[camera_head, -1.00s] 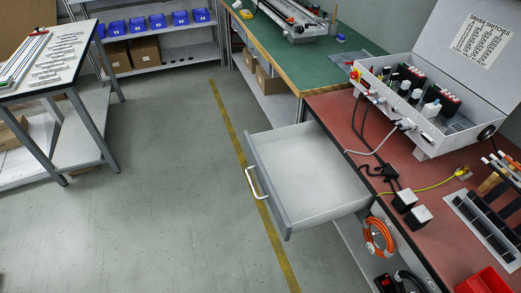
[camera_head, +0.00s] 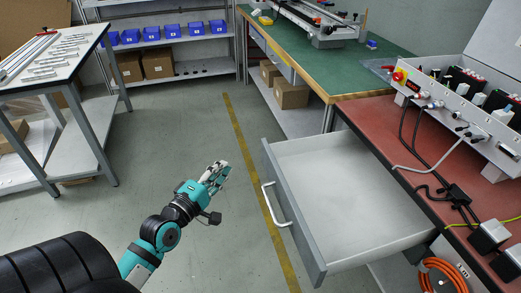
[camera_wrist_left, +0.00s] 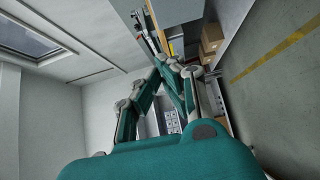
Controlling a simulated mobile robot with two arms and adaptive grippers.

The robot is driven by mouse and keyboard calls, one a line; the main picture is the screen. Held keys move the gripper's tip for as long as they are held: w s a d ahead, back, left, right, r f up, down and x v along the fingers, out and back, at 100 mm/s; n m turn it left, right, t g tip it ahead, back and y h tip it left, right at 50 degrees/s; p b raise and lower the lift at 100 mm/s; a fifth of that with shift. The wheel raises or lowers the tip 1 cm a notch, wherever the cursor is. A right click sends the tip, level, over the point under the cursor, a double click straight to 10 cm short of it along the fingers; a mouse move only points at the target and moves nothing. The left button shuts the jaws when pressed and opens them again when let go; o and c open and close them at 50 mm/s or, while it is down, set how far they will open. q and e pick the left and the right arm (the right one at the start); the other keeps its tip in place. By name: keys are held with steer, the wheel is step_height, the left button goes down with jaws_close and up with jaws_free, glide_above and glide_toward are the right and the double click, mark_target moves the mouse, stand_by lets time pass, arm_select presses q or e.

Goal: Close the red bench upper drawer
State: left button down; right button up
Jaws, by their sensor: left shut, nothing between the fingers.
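The red bench (camera_head: 390,118) stands at the right in the head view. Its upper drawer (camera_head: 345,195) is pulled far out to the left and looks empty. The drawer's grey front (camera_head: 298,215) carries a white handle (camera_head: 275,204). My left gripper (camera_head: 219,172) is shut and empty, in the air left of the drawer front and apart from the handle. Its fingers (camera_wrist_left: 178,75) also show in the left wrist view, where the drawer is not seen. My right gripper is not in view.
A grey control box (camera_head: 450,110) with cables stands on the red bench. An orange coil (camera_head: 440,275) hangs below the drawer. A green bench (camera_head: 345,70) stands behind, and a white-topped table (camera_head: 60,60) at the left. The floor between is clear.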

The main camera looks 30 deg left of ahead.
arm_select(q)
steer(key=w+d+b, duration=0.1)
steer(key=w+d, duration=0.1)
steer(key=w, duration=0.9)
steer(key=shift+w, duration=0.35)
